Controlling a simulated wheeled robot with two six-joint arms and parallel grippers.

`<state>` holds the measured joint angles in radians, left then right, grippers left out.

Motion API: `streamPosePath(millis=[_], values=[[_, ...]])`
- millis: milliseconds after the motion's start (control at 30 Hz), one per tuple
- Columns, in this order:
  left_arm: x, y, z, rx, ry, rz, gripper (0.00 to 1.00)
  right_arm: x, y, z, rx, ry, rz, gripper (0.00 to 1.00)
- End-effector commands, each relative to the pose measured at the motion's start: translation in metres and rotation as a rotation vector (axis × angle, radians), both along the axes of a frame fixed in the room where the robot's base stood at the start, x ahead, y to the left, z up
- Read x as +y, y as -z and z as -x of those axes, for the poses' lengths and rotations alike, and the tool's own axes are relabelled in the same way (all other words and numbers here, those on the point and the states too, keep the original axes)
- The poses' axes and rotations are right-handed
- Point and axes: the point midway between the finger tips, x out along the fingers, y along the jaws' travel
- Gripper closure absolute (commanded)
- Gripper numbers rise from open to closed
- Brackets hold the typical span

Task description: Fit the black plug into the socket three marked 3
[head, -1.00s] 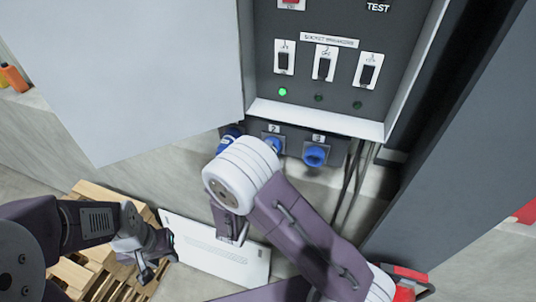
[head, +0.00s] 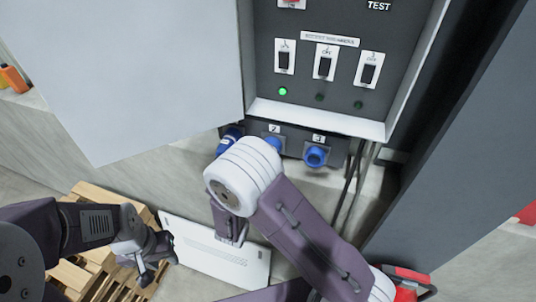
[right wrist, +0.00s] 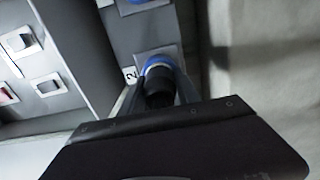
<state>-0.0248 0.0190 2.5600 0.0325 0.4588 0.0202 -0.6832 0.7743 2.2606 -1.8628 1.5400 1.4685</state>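Socket three (head: 315,155), blue and marked 3, sits at the right end of the dark socket strip under the panel. In the right wrist view a blue socket rim (right wrist: 145,3) shows at the top edge. My right gripper (right wrist: 160,98) appears shut on the black plug (right wrist: 162,90), with a finger on each side. The plug is in front of the blue socket marked 2 (right wrist: 158,62); whether it touches that socket cannot be told. In the head view my right arm hides its gripper and the plug. My left gripper (head: 152,266) is open and empty, low at the left.
The panel (head: 330,75) above has several switches and one lit green lamp. A cabinet door (head: 125,75) hangs open at the left. Black cables (head: 354,185) hang right of the socket strip. A wooden pallet (head: 95,265) and a white board (head: 215,250) are below.

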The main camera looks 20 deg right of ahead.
Motion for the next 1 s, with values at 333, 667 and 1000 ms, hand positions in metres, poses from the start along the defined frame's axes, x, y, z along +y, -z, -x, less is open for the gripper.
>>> streamPosePath(millis=[333, 667, 1000], values=[[0.0, 0.002, 0.0, 0.0, 0.0, 0.0, 0.64, 0.005, 0.001, 0.005, 0.0, -0.002, 0.0, 1.0], [0.0, 0.006, 0.0, 0.0, 0.0, 0.0, 0.64, 0.012, 0.002, 0.017, 0.005, -0.002, 0.0, 1.0], [0.0, 0.009, 0.0, 0.0, 0.0, 0.0, 0.64, 0.019, 0.001, 0.028, 0.001, -0.002, -0.001, 1.0]])
